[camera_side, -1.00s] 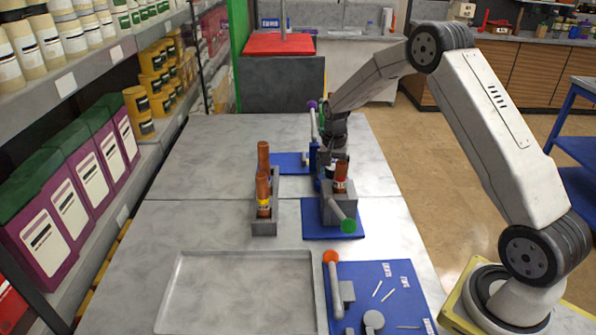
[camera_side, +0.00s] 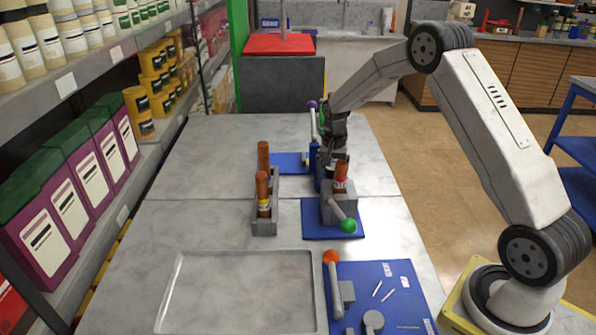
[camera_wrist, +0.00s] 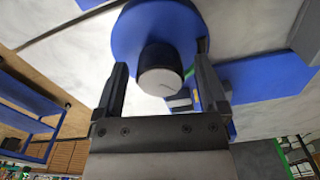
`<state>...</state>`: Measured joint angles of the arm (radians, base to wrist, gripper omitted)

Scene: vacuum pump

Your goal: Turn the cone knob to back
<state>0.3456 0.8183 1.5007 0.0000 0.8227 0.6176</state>
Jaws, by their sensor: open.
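In the wrist view a grey round knob (camera_wrist: 160,75) with a flat pale end stands out from a blue round body (camera_wrist: 155,35). I take this to be the cone knob. My gripper (camera_wrist: 163,68) is open, with one finger on each side of the knob and a visible gap to each. In the side view my gripper (camera_side: 332,152) is low over the far part of the table, behind a grey block (camera_side: 341,205) with a brown-capped cylinder. The knob and my fingertips are mostly hidden there.
A green-ended lever (camera_side: 347,224) sits at the grey block's front. A grey rack (camera_side: 264,228) with brown cylinders stands to the left. A purple-ended lever (camera_side: 312,106) rises just beside my gripper. An empty tray (camera_side: 172,290) and a blue board (camera_side: 400,300) lie nearer.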

